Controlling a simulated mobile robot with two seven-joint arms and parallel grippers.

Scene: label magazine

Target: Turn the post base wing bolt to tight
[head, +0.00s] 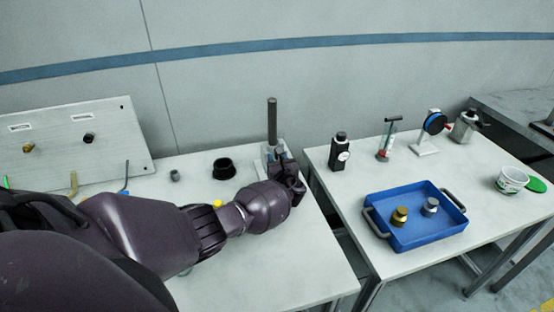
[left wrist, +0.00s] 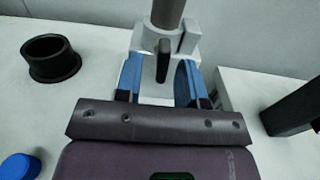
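The grey post (head: 272,118) stands upright in a light metal post base (head: 265,153) near the right back of the left table. In the left wrist view, the post (left wrist: 167,12) rises from the base (left wrist: 145,40). The dark wing bolt (left wrist: 163,60) sits at the front of the base, its wing roughly upright. My left gripper (head: 291,180) is at the base; in the left wrist view its blue fingers (left wrist: 160,82) are apart, one on each side of the wing bolt, with gaps showing. The bolt is hidden by my gripper in the head view. My right gripper is out of view.
A black ring (head: 224,169) stands left of the base. A pegboard panel (head: 60,145) is at the left back. The right table holds a black bottle (head: 340,153) and a blue tray (head: 410,238) with two knobs. A gap separates the tables.

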